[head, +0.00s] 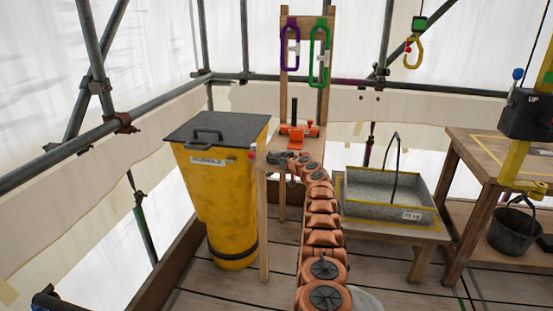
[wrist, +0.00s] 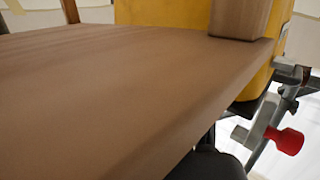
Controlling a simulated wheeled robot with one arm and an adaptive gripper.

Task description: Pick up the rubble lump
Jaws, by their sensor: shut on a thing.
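My gripper (head: 277,157) is at the end of my orange arm, low over the small wooden bench, near its left side. It is small and dark grey in the head view. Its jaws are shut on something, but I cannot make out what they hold. I cannot pick out the rubble lump in either view. In the wrist view the brown wooden bench top (wrist: 110,85) fills most of the picture, very close. A dark rounded shape lies at the bottom edge, and I cannot tell what it is.
A yellow bin (head: 223,200) with a closed dark lid (head: 215,128) stands left of the bench. A red-knobbed clamp (wrist: 285,140) is beside the bench edge. An orange tool (head: 298,136) stands behind my gripper. A grey tray (head: 388,207) is at right. Carabiners hang above.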

